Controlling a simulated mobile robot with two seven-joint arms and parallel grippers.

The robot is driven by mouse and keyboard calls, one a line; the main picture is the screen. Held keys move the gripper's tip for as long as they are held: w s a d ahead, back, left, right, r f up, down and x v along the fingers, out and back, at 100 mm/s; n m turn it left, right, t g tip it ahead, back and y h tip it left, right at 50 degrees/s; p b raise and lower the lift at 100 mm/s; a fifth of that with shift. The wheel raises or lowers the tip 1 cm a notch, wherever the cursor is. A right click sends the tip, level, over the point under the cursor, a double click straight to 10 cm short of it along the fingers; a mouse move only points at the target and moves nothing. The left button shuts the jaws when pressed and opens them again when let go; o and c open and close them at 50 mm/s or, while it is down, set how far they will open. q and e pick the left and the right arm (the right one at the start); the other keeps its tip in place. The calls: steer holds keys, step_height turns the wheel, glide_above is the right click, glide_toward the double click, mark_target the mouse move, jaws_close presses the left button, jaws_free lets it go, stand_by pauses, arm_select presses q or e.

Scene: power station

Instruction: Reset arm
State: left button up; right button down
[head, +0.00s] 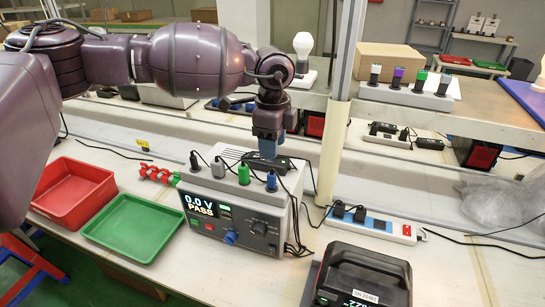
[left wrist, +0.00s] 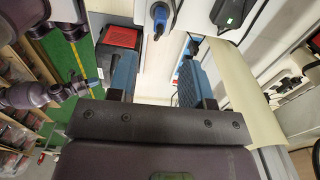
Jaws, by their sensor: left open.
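My left gripper (head: 268,150) points down just above the top rear of the white tester (head: 262,236), near its plugs. The left wrist view shows its two blue fingers apart with nothing between them (left wrist: 156,78). The tester's display reads 0.0 V PASS. Black, grey, green and blue plugs stand along its top, with cables hanging at its right side. In the left wrist view, a purple arm (left wrist: 38,95), seemingly my right one, shows at the left; its gripper is too small to read. My right gripper is not seen in the head view.
A red tray (head: 72,192) and a green tray (head: 135,230) lie left of the tester. A black power unit (head: 362,275) stands at the front right. A power strip (head: 370,225) lies behind it. A white post (head: 334,150) rises close right of my left gripper.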

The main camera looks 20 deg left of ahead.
arm_select(q)
steer(key=shift+r, duration=0.4)
steer(key=s+d+f+m+g+h, duration=0.2)
steer(key=s+d+f+m+h, duration=0.15)
steer(key=s+d+h, duration=0.45)
steer(key=s+d+f+m+g+h, duration=0.2)
steer(key=s+d+f+h, duration=0.4)
steer(key=d, duration=0.5)
steer(key=w+a+f+n+t+y, duration=0.2)
steer(key=a+f+n+t, duration=0.2)
steer(key=a+n+t, duration=0.45)
steer(key=w+a+f+n+t+y, duration=0.15)
steer(key=a+f+n+t, duration=0.35)
steer(key=n+t, duration=0.55)
steer(key=s+a+f+n+g+y, duration=0.3)
steer(key=s+a+f+y, duration=0.7)
steer(key=s+a+f, duration=0.6)
steer(key=shift+s+a+n+y, duration=0.15)
steer(key=shift+a+n+y, duration=0.05)
steer(key=shift+n+y, duration=0.2)
